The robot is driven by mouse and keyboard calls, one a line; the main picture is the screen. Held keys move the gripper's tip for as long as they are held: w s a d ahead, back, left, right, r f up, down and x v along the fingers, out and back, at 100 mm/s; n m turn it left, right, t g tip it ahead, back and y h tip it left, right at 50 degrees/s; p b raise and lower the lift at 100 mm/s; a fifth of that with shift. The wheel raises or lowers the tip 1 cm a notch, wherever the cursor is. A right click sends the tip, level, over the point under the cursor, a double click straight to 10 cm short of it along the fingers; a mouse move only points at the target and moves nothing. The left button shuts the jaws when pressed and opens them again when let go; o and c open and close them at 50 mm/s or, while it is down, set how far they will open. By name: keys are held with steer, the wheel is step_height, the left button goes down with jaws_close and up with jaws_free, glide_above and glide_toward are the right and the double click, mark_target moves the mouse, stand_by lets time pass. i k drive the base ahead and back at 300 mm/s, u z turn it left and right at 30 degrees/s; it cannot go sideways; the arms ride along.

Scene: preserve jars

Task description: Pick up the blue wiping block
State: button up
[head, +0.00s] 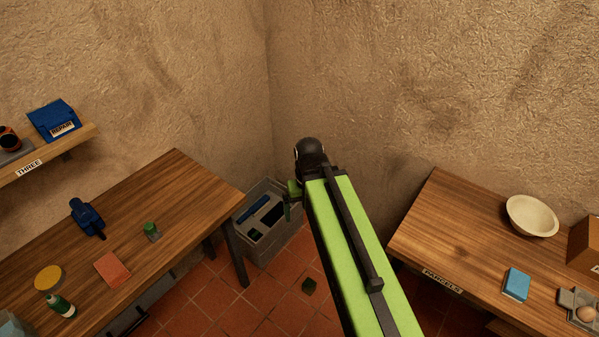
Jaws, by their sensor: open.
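The blue wiping block (516,284) lies on the right-hand wooden table, near its front edge. It is a small blue block with a paler side. My arm reaches up the middle of the view, and my gripper (291,204) shows small at its far end, over the gap between the two tables. The gripper is open, and I see nothing held in it. It is far to the left of the block and well apart from it. Part of the gripper is hidden by the arm's end.
The right table (440,226) also bears a cream bowl (532,215) and a grey tray (579,300) with an egg-like thing. A grey crate (281,242) stands on the floor between.

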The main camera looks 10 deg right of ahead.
mark_target(515, 283)
steer(key=z, duration=1.6)
steer(key=k, duration=0.55)
steer(key=z, duration=0.5)
steer(key=i, duration=0.5)
steer(key=u, duration=1.5)
steer(key=k, duration=0.35)
steer(key=u, duration=0.45)
